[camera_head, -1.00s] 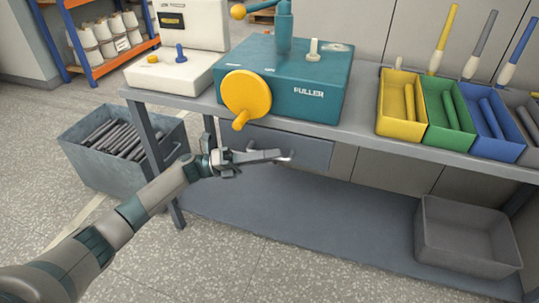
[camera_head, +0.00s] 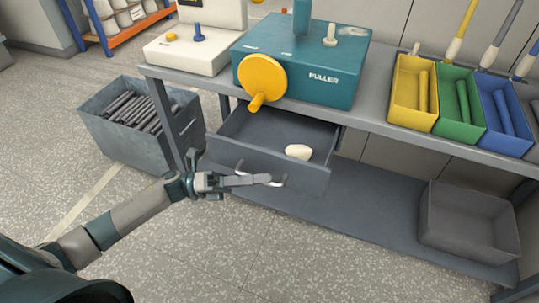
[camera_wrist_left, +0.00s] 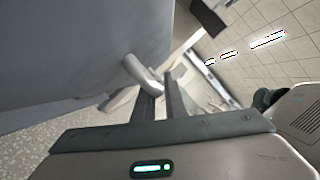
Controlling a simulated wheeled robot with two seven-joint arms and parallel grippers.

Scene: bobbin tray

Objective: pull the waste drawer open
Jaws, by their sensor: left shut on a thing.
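The grey waste drawer (camera_head: 232,148) is pulled out under the bench, below the teal machine. A pale lump (camera_head: 298,152) lies inside it. My left gripper (camera_head: 270,180) is at the drawer's front, shut on the drawer handle (camera_head: 279,181). In the left wrist view the two fingers (camera_wrist_left: 160,105) meet the metal handle (camera_wrist_left: 142,76), and the drawer front (camera_wrist_left: 70,55) fills the upper left. The right gripper is not in view.
The teal machine (camera_head: 335,92) with a yellow handwheel (camera_head: 263,76) stands on the bench above. A grey bin of dark rods (camera_head: 110,143) is at the left. Yellow, green and blue trays (camera_head: 412,117) sit at the right. An empty grey bin (camera_head: 465,245) is on the lower shelf.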

